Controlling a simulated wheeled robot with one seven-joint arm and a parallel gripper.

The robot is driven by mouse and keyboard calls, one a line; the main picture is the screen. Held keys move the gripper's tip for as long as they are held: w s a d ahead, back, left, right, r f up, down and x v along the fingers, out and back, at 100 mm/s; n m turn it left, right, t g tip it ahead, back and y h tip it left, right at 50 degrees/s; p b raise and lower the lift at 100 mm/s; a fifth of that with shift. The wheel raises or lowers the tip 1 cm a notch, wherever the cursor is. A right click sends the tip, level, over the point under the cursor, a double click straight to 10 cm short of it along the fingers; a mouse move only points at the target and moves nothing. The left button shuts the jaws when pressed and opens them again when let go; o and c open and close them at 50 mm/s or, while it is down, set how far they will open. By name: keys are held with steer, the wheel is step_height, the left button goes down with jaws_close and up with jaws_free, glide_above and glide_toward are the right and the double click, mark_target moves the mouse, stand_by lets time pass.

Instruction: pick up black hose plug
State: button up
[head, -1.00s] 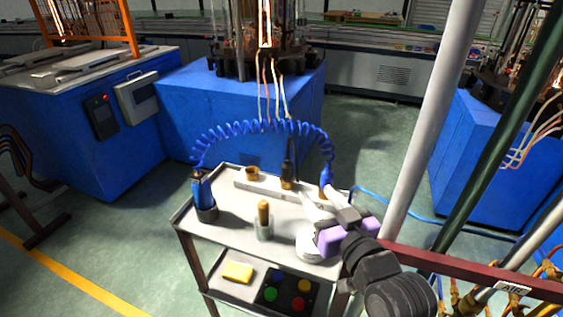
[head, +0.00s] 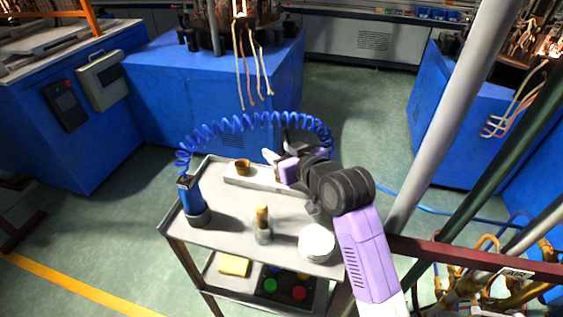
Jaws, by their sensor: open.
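The black hose plug (head: 285,134) stands on the white holder strip (head: 240,179) at the back of the cart. Only its dark upper part shows; my gripper and wrist hide the rest. My gripper (head: 269,156) is over the strip at the plug, its pale fingers pointing left. It is open. I cannot tell whether the plug is between the fingers or behind them.
The cart top (head: 225,205) carries a brown cup (head: 242,166), a blue tool (head: 188,195) in a dark holder, a jar with a brown stick (head: 263,228) and a white round object (head: 317,243). A coiled blue hose (head: 240,124) arches behind. A grey pole (head: 445,130) stands at right.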

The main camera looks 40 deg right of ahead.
steer(key=shift+x, duration=0.9)
jaws_close()
steer(key=shift+f, duration=0.1)
